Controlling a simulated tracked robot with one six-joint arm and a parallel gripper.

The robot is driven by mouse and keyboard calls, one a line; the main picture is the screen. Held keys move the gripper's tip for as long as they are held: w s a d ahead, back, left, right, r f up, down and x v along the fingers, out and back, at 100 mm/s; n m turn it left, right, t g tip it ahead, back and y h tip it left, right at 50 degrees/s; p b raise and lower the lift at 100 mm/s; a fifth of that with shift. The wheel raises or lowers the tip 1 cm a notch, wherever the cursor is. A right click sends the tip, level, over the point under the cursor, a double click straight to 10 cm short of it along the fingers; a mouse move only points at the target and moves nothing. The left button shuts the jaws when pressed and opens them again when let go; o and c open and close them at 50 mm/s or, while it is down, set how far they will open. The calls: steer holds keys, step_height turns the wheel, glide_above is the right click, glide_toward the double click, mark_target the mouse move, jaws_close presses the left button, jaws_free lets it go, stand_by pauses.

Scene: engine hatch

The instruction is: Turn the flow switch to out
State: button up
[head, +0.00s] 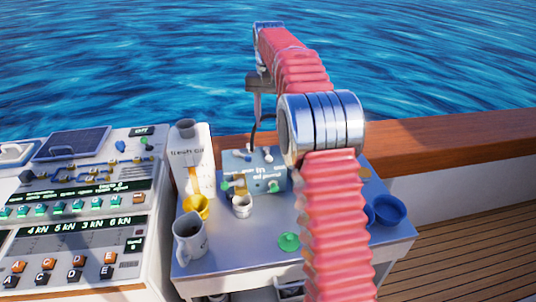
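A blue-grey pump box (258,181) stands at the back of the metal table. Its small lettering seems to read "in" above "oil pump". Small levers with white or pale tips stand on its top, and green fittings show low on its front. I cannot tell which part is the flow switch. My gripper (257,108) hangs from the far end of my pink-sleeved arm, above and behind the box. Its fingers are small and partly hidden, so I cannot tell whether they are open or shut. Nothing is visibly held.
A white oil canister (204,168), yellow cup (196,205), small white cup (242,207) and grey mug (190,240) stand left on the table. A green funnel (289,242) and blue bowls (390,209) are also there. A control console (75,225) stands left; a wooden rail (450,135) runs behind.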

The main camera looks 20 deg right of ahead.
mark_target(269, 156)
steer(key=shift+w+d+f, duration=0.1)
steer(key=shift+f, duration=0.15)
step_height(269, 156, down, 14)
steer(key=shift+r, duration=0.2)
stand_by(0.7)
steer(key=shift+c, duration=0.3)
